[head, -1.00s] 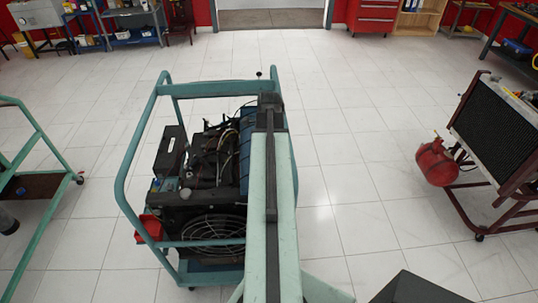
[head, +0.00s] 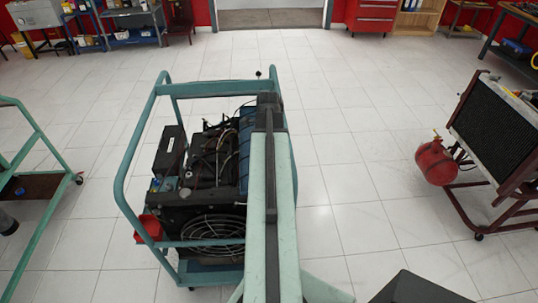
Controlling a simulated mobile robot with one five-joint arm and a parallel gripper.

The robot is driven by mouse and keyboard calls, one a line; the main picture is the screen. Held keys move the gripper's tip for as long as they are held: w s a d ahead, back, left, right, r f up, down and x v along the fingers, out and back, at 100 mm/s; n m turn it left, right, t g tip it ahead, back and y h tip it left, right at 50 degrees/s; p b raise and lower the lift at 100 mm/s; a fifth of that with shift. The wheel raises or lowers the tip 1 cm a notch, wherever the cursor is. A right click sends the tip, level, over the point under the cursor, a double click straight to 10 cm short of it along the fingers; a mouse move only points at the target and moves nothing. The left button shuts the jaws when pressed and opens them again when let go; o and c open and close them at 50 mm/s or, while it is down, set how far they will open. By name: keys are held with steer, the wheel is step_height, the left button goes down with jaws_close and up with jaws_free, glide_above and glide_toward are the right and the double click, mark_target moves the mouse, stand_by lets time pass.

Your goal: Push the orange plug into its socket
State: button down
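I cannot make out the orange plug or its socket in the head view. An engine trainer stands left of centre, with a dark engine (head: 200,165) inside a teal tube frame (head: 127,165). My pale green arm reaches forward over the right side of this trainer and ends in a dark joint. The arm covers part of the engine's right side and the frame. My gripper is not visible, so I cannot see whether it holds anything.
A red tank (head: 436,163) and a radiator (head: 495,125) on a dark red stand are at the right. Another teal frame (head: 40,135) stands at the left edge. Workbenches and a red cabinet (head: 372,15) line the back. The tiled floor (head: 360,110) between is clear.

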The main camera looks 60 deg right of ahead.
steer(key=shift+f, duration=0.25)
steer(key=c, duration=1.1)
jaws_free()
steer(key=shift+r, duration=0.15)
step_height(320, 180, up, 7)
steer(key=p, duration=0.7)
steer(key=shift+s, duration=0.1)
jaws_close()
